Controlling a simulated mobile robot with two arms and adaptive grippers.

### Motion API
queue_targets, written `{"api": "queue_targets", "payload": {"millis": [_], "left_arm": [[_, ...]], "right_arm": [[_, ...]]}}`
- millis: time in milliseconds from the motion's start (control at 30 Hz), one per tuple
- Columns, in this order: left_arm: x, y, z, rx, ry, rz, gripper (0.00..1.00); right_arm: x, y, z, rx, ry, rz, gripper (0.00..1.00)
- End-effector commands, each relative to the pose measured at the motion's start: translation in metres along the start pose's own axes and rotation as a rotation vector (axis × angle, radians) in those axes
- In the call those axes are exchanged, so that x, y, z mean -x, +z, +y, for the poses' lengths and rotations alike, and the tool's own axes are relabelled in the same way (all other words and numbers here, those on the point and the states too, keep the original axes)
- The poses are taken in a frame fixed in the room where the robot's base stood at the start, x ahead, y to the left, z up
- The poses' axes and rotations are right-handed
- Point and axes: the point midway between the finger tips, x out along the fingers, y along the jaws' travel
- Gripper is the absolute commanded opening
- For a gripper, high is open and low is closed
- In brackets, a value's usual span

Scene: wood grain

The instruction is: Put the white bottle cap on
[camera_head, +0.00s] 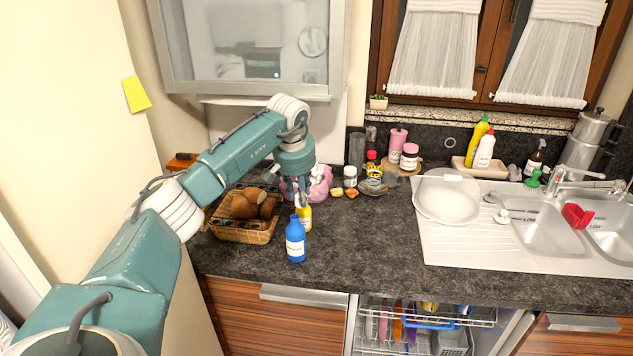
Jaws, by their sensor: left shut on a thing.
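My left gripper (300,200) points down over the counter, just above and behind the blue bottle. It is shut on a small pale thing at its fingertips that looks like the white bottle cap, mostly hidden by the fingers. The blue bottle (296,245) stands upright near the counter's front edge, with a white label and a narrow blue neck; no white cap shows on it. A yellow bottle (306,222) stands close behind it, its top close to my fingers; I cannot tell whether they touch. My right gripper is not in view.
A wicker basket of bread (243,232) stands just left of the bottles. A pink item (321,183) and small jars (350,177) are behind. The counter (365,245) right of the bottles is clear up to the sink (480,251). An open dishwasher (425,315) is below.

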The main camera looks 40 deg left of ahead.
Motion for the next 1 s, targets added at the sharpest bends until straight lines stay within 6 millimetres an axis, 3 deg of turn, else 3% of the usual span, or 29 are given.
{"api": "queue_targets", "payload": {"millis": [33,133,633,800,1000], "left_arm": [[0.009,-0.001,-0.007,-0.013,0.003,-0.002,0.16],[0.014,-0.001,-0.015,-0.037,0.011,-0.001,0.16],[0.015,-0.001,-0.02,-0.055,0.017,0.0,0.16],[0.019,-0.002,-0.021,-0.052,0.014,-0.004,0.16],[-0.005,0.006,-0.02,-0.053,0.015,-0.005,0.16]], "right_arm": [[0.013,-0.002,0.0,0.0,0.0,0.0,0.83],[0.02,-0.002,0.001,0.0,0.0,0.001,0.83],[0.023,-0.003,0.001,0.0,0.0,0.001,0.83],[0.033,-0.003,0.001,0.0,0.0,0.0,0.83],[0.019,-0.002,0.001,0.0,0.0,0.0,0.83]]}}
